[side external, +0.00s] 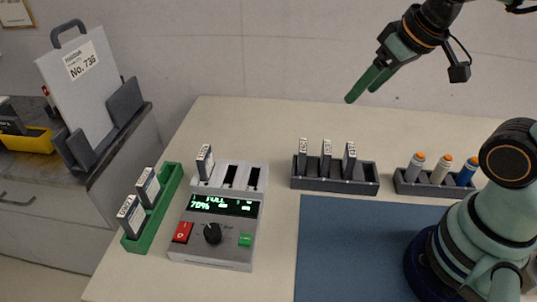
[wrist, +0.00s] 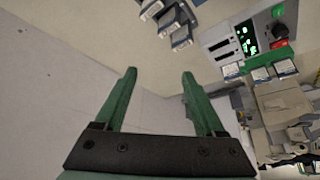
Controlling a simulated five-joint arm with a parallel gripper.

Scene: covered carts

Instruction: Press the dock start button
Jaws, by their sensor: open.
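The grey dock (side external: 213,258) stands on the table left of centre in the side external view. Its lit green display (side external: 222,206) reads 70% and apparently FULL. Below it are a red rocker switch (side external: 182,232), a black knob (side external: 213,233) and a small green button (side external: 245,240) at the right, its label too small to read. One labelled block (side external: 205,162) stands in the dock's left slot; two slots look empty. My gripper (side external: 361,94) is open and empty, high above the table, up and right of the dock. In the wrist view my green fingers (wrist: 160,73) are apart; the dock (wrist: 225,43) shows at upper right.
A green tray (side external: 175,178) with two blocks stands left of the dock. A blue mat (side external: 345,245) lies clear. A side cart (side external: 60,200) is at left.

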